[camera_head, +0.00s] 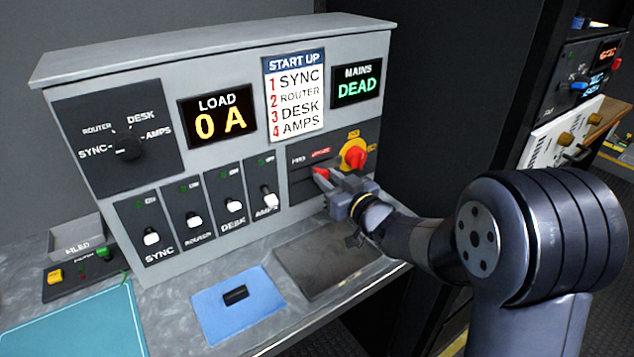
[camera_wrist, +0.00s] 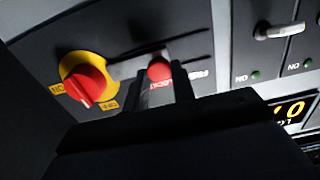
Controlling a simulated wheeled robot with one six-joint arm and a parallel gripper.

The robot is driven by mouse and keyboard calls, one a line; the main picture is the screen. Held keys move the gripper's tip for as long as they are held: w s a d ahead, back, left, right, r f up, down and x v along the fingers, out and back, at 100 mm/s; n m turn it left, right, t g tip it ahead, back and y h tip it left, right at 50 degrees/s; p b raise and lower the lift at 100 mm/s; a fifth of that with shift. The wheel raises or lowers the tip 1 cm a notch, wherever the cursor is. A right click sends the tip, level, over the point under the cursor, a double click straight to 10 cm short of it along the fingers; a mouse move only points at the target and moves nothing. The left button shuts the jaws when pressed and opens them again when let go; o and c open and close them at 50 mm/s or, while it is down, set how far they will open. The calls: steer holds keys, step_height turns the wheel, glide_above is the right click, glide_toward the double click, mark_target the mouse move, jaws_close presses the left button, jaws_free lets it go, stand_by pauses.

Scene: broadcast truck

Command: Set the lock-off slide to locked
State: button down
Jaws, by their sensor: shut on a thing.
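The lock-off slide has a red knob (camera_wrist: 160,70) that sits on a slot in the panel beside the yellow and red rotary switch (camera_head: 354,154). In the wrist view the knob is between my gripper's fingers, and a red label is partly visible below it. My gripper (camera_head: 327,178) reaches the panel from the right and is shut on the knob. In the head view the knob is partly hidden by the fingers. The rotary switch also shows in the wrist view (camera_wrist: 85,84), to the left of the knob.
The grey console (camera_head: 215,55) carries a LOAD display (camera_head: 217,115) reading 0 A and a MAINS display (camera_head: 357,84) reading DEAD. Several white-tipped switches stand left of the slide. A blue pad (camera_head: 238,312) and a dark plate (camera_head: 325,262) lie on the desk below.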

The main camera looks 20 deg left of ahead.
steer(key=shift+w+d, duration=0.15)
steer(key=shift+w, duration=0.05)
steer(key=c, duration=1.2)
jaws_free()
steer(key=shift+d, duration=0.1)
steer(key=b+v, duration=0.1)
steer(key=v, duration=0.9)
steer(key=shift+s+d, duration=0.15)
steer(key=shift+d, duration=0.15)
steer(key=shift+a, duration=0.1)
steer(key=p+x, duration=0.1)
steer(key=x, duration=0.9)
steer(key=shift+a, duration=0.3)
steer(key=shift+s+a, duration=0.1)
steer(key=shift+a, duration=0.15)
